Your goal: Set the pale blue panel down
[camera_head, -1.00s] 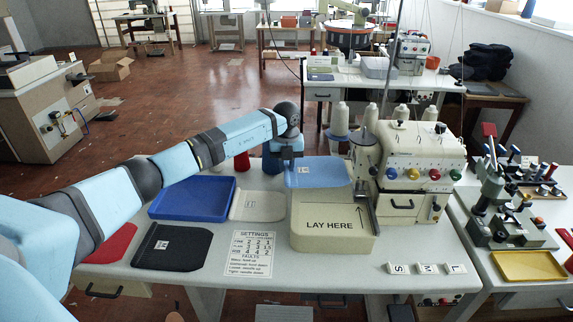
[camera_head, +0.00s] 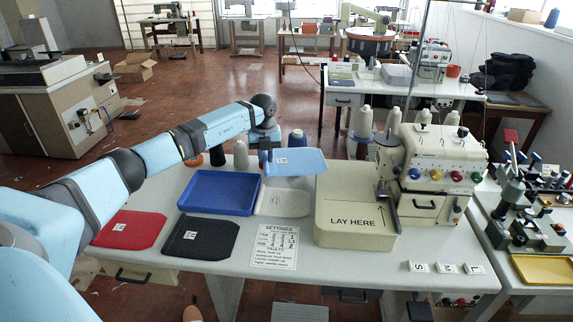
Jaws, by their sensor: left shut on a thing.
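The pale blue panel (camera_head: 300,161) is held roughly flat in the air, with a small white label on it. My left gripper (camera_head: 267,155) is shut on its left edge; the fingertips are small and partly hidden. The panel hangs above and behind a cream panel (camera_head: 283,203), covering part of the table there. The cream block marked LAY HERE (camera_head: 355,225), with an arrow, is to its right and front. The blue tray (camera_head: 216,191) is to its left. My right gripper is not in view.
A red panel (camera_head: 128,229) and a black panel (camera_head: 200,236) lie at the front left. A settings card (camera_head: 283,245) lies in front. The sewing machine (camera_head: 435,160) stands right of the block. Thread cones (camera_head: 364,122) and spools stand along the back.

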